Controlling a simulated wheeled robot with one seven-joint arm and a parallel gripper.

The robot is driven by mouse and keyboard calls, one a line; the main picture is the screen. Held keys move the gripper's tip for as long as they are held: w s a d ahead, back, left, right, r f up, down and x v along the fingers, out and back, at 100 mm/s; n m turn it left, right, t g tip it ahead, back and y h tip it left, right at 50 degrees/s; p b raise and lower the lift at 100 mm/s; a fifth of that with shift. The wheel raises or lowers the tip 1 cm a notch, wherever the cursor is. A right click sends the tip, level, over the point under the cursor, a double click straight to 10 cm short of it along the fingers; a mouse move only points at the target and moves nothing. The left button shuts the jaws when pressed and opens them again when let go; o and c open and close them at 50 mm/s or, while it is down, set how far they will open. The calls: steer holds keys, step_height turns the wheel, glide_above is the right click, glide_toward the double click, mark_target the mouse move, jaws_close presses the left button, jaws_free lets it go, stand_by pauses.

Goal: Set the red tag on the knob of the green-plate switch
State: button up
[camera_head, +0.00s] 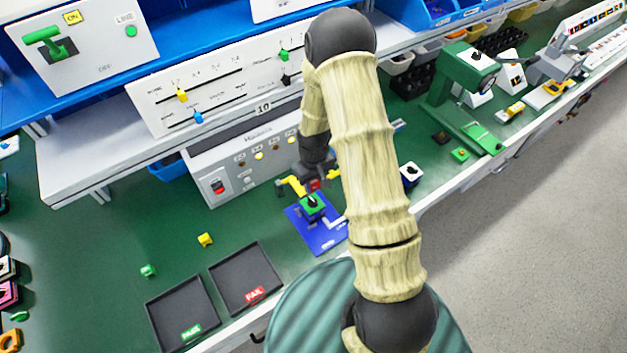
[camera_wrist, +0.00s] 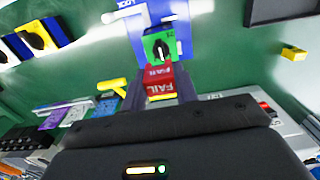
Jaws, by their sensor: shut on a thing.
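My gripper (camera_wrist: 160,90) is shut on the red tag (camera_wrist: 160,82), which carries the word FAIL, in the wrist view. The green-plate switch (camera_wrist: 149,47) has a black knob with a white pointer line and sits on a blue board (camera_wrist: 183,40). The tag is close in front of the knob in that view; I cannot tell whether they touch. In the head view my gripper (camera_head: 313,186) holds the red tag (camera_head: 315,184) just above and behind the green-plate switch (camera_head: 313,209). Part of the blue board (camera_head: 322,238) is hidden by my arm.
A white lever (camera_wrist: 126,16) is beside the switch. A grey control panel (camera_head: 215,187) stands behind. Two dark trays, PASS (camera_head: 178,312) and FAIL (camera_head: 243,278), lie at the front. A yellow block (camera_head: 205,240) and a green block (camera_head: 148,270) lie on the green bench.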

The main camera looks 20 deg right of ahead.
mark_target(314, 201)
steer(key=shift+w+f+b, duration=0.1)
steer(key=shift+f+b, duration=0.5)
steer(key=shift+f, duration=0.15)
steer(key=shift+a+f+b, duration=0.1)
steer(key=shift+f+b, duration=0.4)
steer(key=shift+f, duration=0.15)
steer(key=shift+d+f+b, duration=0.2)
steer(key=shift+f+b, duration=0.5)
steer(key=shift+f, duration=0.3)
steer(key=shift+f+b, duration=0.35)
steer(key=shift+f, duration=0.15)
steer(key=shift+f+b, duration=1)
steer(key=shift+f, duration=0.15)
steer(key=o, duration=1)
